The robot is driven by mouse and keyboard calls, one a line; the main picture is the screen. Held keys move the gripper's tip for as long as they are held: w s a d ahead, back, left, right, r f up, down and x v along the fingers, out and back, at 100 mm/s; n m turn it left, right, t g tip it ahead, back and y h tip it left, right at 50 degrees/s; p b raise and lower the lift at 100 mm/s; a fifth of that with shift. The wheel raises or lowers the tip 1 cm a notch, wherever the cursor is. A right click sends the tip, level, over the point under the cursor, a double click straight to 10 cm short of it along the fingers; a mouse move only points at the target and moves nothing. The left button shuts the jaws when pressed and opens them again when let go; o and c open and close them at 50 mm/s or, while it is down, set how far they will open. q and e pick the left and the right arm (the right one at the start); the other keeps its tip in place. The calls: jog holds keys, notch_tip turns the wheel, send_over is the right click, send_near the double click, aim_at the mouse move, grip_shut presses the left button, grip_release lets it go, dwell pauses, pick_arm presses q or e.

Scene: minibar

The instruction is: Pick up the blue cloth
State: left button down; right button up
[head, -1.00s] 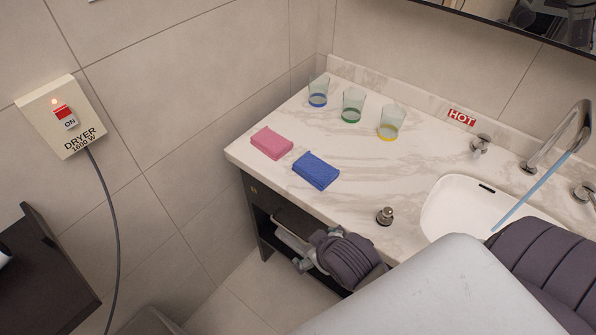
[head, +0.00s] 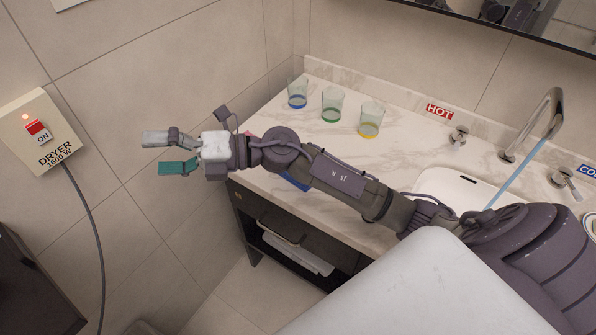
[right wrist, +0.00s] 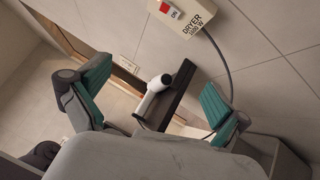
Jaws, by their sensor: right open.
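The blue cloth (head: 293,182) lies on the marble counter (head: 345,150). In the head view my right forearm crosses over it, so only a blue strip shows below the arm. My right gripper (head: 163,153) is open and empty, out past the counter's left end, pointing left toward the wall. In the right wrist view the open fingers (right wrist: 153,97) have nothing between them, and the cloth is not seen there. My left gripper is not in view.
Three glasses with blue (head: 297,92), green (head: 332,104) and yellow (head: 370,119) bases stand at the back of the counter. Water runs from the tap (head: 550,105) into the sink (head: 450,186). A hair dryer (right wrist: 155,88) lies on a dark shelf (right wrist: 175,92). The pink cloth is almost hidden.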

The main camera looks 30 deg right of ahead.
jog(key=w+d+f+n+g+h, duration=0.2)
jog(key=d+f+n+g+h, duration=0.4)
jog(key=d+f+h, duration=0.35)
jog(key=d+m+g+h, duration=0.15)
jog(key=d+h, duration=0.75)
jog(key=d, duration=1.1)
jog(key=shift+y, duration=0.25)
jog(key=f, duration=0.3)
jog(key=f+p, duration=0.1)
jog(key=f, duration=0.2)
jog(key=shift+s+a+f, duration=0.1)
jog(key=shift+s+a, duration=0.1)
jog(key=shift+f+p, duration=0.3)
jog(key=shift+f, duration=0.3)
jog(key=f+p, duration=0.1)
jog(key=f, duration=0.1)
jog(key=s+f+p, duration=0.1)
jog(key=f, duration=0.1)
jog(key=shift+f, duration=0.1)
jog(key=shift+w+f, duration=0.1)
jog(key=shift+f, duration=0.4)
jog(key=c, duration=1.2)
